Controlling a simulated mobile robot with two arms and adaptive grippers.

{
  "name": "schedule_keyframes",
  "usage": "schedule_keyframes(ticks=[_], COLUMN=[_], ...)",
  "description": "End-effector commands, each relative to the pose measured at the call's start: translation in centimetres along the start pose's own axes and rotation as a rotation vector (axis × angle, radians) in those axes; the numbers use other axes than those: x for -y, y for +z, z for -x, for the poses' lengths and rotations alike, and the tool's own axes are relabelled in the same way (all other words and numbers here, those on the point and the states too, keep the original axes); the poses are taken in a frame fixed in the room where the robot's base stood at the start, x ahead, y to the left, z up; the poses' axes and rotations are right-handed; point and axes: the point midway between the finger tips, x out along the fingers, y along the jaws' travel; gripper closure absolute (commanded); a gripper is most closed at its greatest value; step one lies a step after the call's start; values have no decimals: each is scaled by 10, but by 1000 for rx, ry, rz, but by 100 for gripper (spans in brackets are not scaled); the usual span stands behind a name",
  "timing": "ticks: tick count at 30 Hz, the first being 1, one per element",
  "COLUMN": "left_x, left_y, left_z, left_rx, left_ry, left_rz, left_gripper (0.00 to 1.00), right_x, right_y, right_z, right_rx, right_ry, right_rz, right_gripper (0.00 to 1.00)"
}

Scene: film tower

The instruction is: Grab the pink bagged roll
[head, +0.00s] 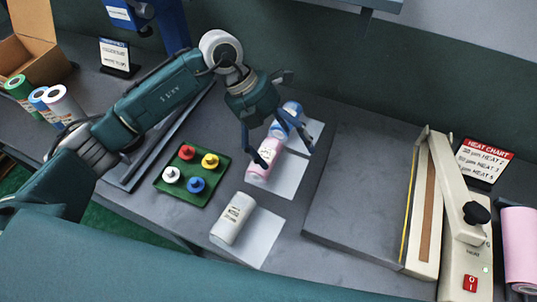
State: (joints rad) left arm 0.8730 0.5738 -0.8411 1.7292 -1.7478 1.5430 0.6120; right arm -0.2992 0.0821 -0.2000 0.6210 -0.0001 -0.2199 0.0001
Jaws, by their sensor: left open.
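The pink bagged roll (264,170) lies on a white sheet (292,185) near the middle of the bench, with a label on its side. My left gripper (285,154) is over it from behind, fingers spread and pointing down. One finger overlaps the roll's upper part in the picture; the other is to the right, over the sheet. I cannot tell whether a finger touches the roll. A blue roll (289,109) lies just behind, partly hidden by the gripper. My right gripper is not in view.
A white roll (232,219) lies on a sheet in front. A green pad (191,177) with coloured knobs is to the left. A grey plate (358,190) and a sealer (425,205) with a heat chart (484,160) are right.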

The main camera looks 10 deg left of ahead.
Motion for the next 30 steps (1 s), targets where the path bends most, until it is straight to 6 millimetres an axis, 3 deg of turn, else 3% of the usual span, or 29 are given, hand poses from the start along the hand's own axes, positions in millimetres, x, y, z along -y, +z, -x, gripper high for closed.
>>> schedule_keyframes(ticks=[1,3,7,16,23,30], left_x=[-30,-61,-88,-102,-106,-113], left_y=[0,-2,-6,-11,-13,-16], left_z=[8,20,33,-6,-22,-58], left_rx=[-18,-44,-68,-75,-74,-75], left_ry=[104,213,313,323,322,320], left_rz=[19,49,82,86,85,84], left_gripper=[5,5,5,5,5,5], right_x=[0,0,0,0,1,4], right_y=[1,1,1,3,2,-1], right_z=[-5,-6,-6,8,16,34], right_rx=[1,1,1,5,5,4], right_ry=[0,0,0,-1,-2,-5], right_rz=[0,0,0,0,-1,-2], right_gripper=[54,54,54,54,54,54])
